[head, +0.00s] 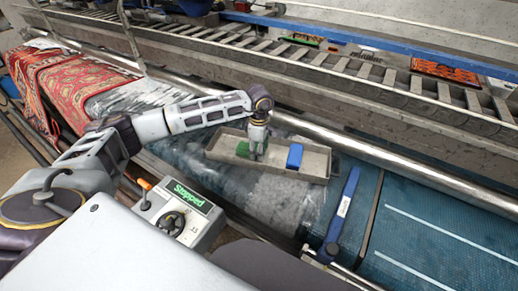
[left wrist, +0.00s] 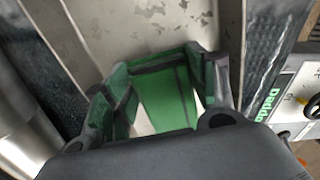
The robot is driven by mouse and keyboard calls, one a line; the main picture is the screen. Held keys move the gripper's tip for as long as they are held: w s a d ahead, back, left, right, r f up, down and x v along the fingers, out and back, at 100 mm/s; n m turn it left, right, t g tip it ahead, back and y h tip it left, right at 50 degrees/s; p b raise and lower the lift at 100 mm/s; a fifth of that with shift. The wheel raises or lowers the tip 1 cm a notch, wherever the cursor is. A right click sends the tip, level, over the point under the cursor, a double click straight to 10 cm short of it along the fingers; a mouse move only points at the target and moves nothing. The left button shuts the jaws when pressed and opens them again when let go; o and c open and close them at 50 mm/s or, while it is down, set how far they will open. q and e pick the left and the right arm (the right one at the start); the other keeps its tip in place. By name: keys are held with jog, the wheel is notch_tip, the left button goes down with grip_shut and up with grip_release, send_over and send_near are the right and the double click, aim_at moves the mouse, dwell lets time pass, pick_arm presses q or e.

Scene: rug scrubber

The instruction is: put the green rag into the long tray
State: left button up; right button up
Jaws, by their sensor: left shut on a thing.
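The green rag (head: 243,149) shows beside the fingertips of my left gripper (head: 255,156), inside the long grey metal tray (head: 316,164) near its left end. In the left wrist view the green rag (left wrist: 165,98) lies between the two fingers of my left gripper (left wrist: 165,88), which is shut on it. The bare worn floor of the tray (left wrist: 145,25) shows beyond the fingers. Whether the rag touches the tray floor is hard to tell. My right gripper is not in view.
A blue block (head: 294,157) stands in the tray, right of the gripper. A control box (head: 182,212) reading "Stopped" is in front. A blue-handled tool (head: 344,207) lies to the right. A metal roller (head: 370,152) runs behind; a red rug (head: 75,85) is at left.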

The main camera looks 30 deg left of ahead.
pick_arm(q)
jog(key=shift+f, duration=0.1)
jog(key=o, duration=1)
